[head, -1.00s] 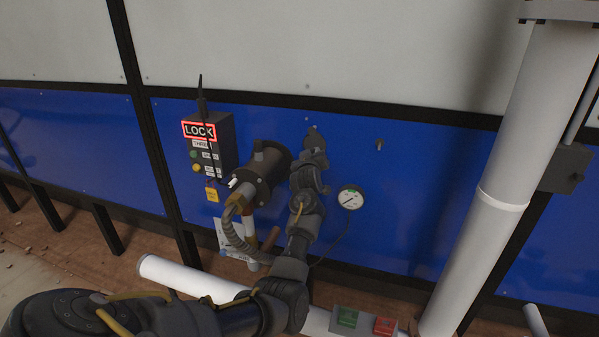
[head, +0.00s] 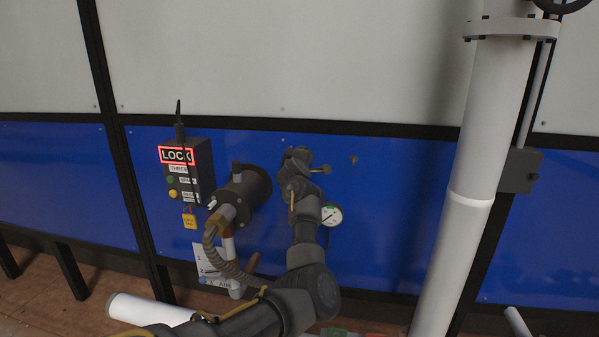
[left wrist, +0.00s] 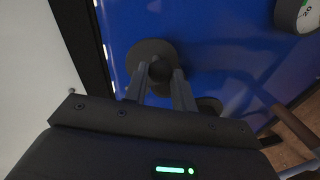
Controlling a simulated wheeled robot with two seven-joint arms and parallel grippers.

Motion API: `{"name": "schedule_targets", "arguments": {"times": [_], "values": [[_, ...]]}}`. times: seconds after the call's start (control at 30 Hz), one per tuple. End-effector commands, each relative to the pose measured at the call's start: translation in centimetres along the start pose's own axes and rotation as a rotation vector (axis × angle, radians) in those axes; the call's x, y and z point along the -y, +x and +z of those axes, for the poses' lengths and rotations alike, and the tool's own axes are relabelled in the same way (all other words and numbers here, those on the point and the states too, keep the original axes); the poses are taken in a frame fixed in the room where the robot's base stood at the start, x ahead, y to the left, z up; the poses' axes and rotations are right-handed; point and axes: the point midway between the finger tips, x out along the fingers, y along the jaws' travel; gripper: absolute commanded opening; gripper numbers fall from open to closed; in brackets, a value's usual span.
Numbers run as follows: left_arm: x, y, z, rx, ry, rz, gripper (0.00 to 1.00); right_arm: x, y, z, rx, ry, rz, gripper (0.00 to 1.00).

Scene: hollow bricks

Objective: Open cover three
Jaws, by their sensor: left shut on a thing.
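In the head view, a dark box with a red-lit "LOCK" sign (head: 177,156) and a "THREE" label (head: 179,169) stands on the blue wall. Right of it is a dark round housing (head: 252,186) with a hose fitting; I cannot tell which part is the cover. My left gripper (head: 298,160) is at the wall, right of the housing, its fingers mostly hidden by its own wrist. A short peg (head: 321,170) sticks out to its right. In the left wrist view, the gripper (left wrist: 162,85) is shut on a dark round knob (left wrist: 151,52) against the blue panel. My right gripper is not in view.
A pressure gauge (head: 331,215) is close right of my left wrist. A yellow padlock tag (head: 190,218) hangs under the box. A ribbed hose (head: 213,245) runs down beside my arm. A thick white pipe (head: 462,180) stands at right; the blue wall between is mostly clear.

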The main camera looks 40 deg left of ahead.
Motion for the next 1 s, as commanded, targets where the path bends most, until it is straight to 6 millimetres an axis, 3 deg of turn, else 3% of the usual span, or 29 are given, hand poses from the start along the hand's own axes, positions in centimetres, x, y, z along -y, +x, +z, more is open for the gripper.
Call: {"name": "schedule_targets", "arguments": {"times": [0.5, 1.0], "values": [[-1.9, -0.4, -0.1, 0.064, -0.336, -0.012, 0.0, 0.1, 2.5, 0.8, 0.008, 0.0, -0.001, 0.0], [-2.3, -0.4, -0.2, 0.076, -0.402, -0.018, 0.0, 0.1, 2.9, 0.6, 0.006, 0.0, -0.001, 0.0]]}}
